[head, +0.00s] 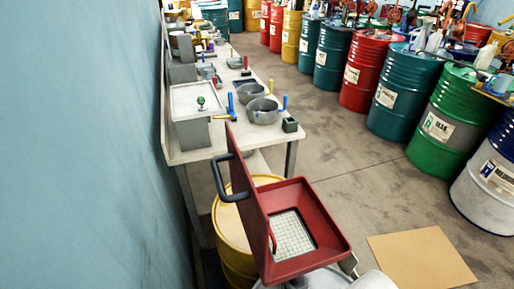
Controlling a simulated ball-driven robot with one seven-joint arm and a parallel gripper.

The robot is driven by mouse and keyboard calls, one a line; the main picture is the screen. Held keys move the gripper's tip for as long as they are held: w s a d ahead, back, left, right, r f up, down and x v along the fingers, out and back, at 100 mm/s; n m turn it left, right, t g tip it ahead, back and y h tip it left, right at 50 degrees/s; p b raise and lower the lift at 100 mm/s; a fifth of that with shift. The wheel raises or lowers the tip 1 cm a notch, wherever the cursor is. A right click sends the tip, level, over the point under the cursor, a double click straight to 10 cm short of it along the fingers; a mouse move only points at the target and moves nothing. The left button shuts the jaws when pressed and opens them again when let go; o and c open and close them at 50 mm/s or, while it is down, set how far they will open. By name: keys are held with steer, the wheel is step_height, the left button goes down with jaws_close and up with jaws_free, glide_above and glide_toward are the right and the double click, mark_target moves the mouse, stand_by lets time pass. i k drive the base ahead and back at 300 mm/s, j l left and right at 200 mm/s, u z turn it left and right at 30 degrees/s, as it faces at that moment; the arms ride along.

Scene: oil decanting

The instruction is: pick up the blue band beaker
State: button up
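I cannot make out a beaker with a blue band for certain. On the bench along the left wall are grey pans, the nearest a round grey pan (264,111) with a blue upright piece (284,103) at its right edge. Another blue upright piece (230,105) stands to its left. Small bottles and vessels on the drums at the right are too small to tell apart. My gripper is not in view.
A red square funnel (328,215) with a grate and raised lid stands in front, beside a yellow drum (228,238). Coloured drums line the right, including a green drum (449,118). A tan board (420,262) lies on the floor. The aisle between is clear.

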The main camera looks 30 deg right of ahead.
mark_target(210, 72)
steer(key=k+l, duration=0.2)
steer(key=l, duration=0.2)
steer(key=k+l, duration=0.2)
steer(key=l, duration=0.2)
steer(key=k+l+u, duration=0.1)
steer(key=l, duration=0.3)
steer(key=k+l+u, duration=0.1)
steer(key=l+u, duration=0.4)
steer(key=l, duration=1.35)
steer(key=i+l+u, duration=0.15)
steer(key=i+l, duration=0.15)
steer(key=l, duration=0.2)
steer(key=i+l+u, duration=0.15)
steer(key=i+l, duration=0.15)
steer(key=l, duration=0.25)
steer(key=i+l+u, duration=0.15)
steer(key=i+l, duration=0.15)
steer(key=l, duration=0.25)
steer(key=i+l+u, duration=0.1)
steer(key=l, duration=0.5)
steer(key=i+l+u, duration=0.15)
steer(key=i+l, duration=0.2)
steer(key=l, duration=0.3)
steer(key=i+l+u, duration=0.15)
steer(key=l, duration=0.5)
steer(key=i+l+u, duration=0.15)
steer(key=l, duration=0.5)
steer(key=i+l+u, duration=0.15)
steer(key=l, duration=0.5)
